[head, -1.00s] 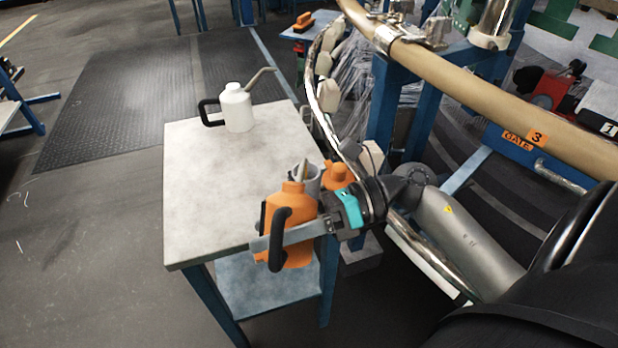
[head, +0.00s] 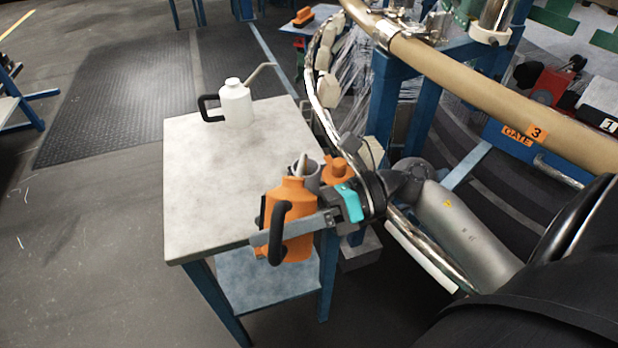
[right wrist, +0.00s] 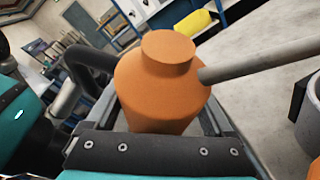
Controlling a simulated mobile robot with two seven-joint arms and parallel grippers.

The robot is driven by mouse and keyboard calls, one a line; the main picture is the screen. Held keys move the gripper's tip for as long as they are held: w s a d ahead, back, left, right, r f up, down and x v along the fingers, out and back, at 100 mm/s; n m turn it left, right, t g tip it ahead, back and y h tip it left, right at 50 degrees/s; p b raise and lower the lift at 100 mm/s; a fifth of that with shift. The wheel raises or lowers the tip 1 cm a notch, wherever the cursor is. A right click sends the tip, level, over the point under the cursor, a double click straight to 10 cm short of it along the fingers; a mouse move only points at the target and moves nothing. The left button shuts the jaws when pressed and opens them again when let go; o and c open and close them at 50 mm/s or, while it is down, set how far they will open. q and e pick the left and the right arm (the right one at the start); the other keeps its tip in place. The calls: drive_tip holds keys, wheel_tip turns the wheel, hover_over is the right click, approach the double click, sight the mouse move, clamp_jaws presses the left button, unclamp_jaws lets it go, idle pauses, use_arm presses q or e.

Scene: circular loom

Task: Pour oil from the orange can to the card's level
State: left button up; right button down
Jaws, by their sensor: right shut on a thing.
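My right gripper (head: 292,228) is shut on the orange can (head: 291,190), holding it near the front right corner of the table. The can looks roughly upright, with its black handle (head: 279,228) toward the head camera. In the right wrist view the can (right wrist: 165,88) sits between the fingers, and a grey spout (right wrist: 255,66) runs from it to the right. A grey open vessel (head: 315,174) stands just behind the can. A thin pale piece (head: 303,164) shows at its mouth; I cannot tell whether that is the card or the spout. Any oil level is hidden. My left gripper is not in view.
A white can (head: 237,105) with a long spout stands at the back of the grey table (head: 205,190). Another orange object (head: 338,171) is beside the vessel. A blue machine frame and tan ring (head: 470,85) stand at the right. The table's left half is clear.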

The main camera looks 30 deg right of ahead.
sight(288, 248)
wheel_tip(288, 248, down, 3)
drive_tip(key=n+h+b, duration=0.1)
drive_tip(key=b, duration=0.2)
drive_tip(key=shift+w+d+n, duration=0.1)
drive_tip(key=shift+w+n, duration=0.05)
drive_tip(key=shift+n, duration=0.25)
wheel_tip(288, 248, down, 4)
drive_tip(key=w+d+n+t+h+b, duration=0.1)
drive_tip(key=n+h+b, duration=0.15)
drive_tip(key=b, duration=0.25)
drive_tip(key=shift+n+y, duration=0.25)
drive_tip(key=s+r+p, duration=0.2)
drive_tip(key=p, duration=0.1)
drive_tip(key=s+r+p, duration=0.1)
drive_tip(key=s+r, duration=0.1)
drive_tip(key=shift+a, duration=0.3)
drive_tip(key=shift+s+r+p, duration=0.2)
drive_tip(key=shift+r+p, duration=0.1)
drive_tip(key=shift+p, duration=0.1)
